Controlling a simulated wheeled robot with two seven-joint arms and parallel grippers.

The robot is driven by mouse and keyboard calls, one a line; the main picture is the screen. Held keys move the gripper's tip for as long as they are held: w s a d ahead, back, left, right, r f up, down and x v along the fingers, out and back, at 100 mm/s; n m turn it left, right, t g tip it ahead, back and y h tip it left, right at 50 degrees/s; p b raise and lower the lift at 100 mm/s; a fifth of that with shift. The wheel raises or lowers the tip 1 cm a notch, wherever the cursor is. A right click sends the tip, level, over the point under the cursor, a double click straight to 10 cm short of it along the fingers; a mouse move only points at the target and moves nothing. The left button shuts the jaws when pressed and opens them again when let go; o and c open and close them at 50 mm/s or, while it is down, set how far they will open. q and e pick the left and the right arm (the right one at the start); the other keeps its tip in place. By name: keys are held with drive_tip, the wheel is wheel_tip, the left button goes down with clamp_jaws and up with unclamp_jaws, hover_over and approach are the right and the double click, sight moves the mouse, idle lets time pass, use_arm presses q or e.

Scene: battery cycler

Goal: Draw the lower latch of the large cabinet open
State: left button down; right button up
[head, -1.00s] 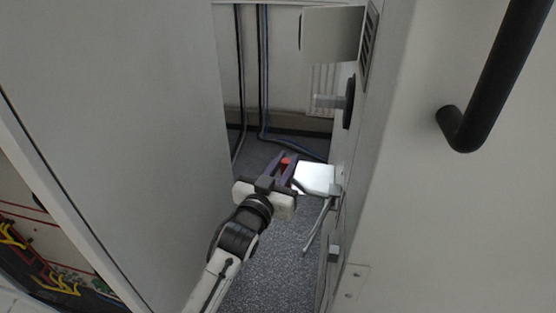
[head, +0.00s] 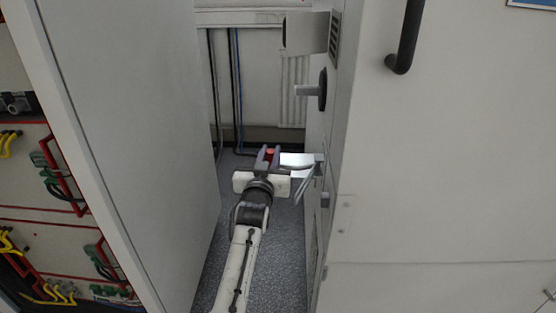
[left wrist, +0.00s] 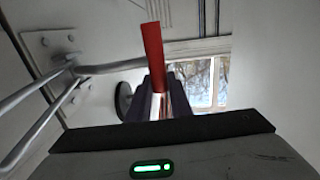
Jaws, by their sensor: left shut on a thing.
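The large cabinet (head: 430,180) stands at the right in the head view. Low on its side, a thin grey metal latch bar (head: 306,184) sticks out into the gap. My left gripper (head: 269,153) is in this gap, beside the latch, with a small red piece between its dark fingers. In the left wrist view, the fingers are shut on this upright red piece (left wrist: 153,55). A metal rod (left wrist: 112,66) runs from a bolted plate (left wrist: 58,45) to behind the red piece. My right gripper is in neither view.
A tall grey door or panel (head: 140,120) bounds the gap at the left. Above the latch, a black-disc knob (head: 322,90) and a pale box (head: 306,33) stick out from the cabinet. A black handle (head: 405,40) is on its front. Speckled floor (head: 265,265) lies below.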

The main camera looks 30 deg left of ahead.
use_arm(q)
drive_tip(key=shift+r, duration=0.1)
drive_tip(key=shift+w, duration=0.1)
drive_tip(key=c, duration=1.6)
unclamp_jaws()
wheel_tip(320, 180, up, 10)
drive_tip(key=shift+p, duration=0.45)
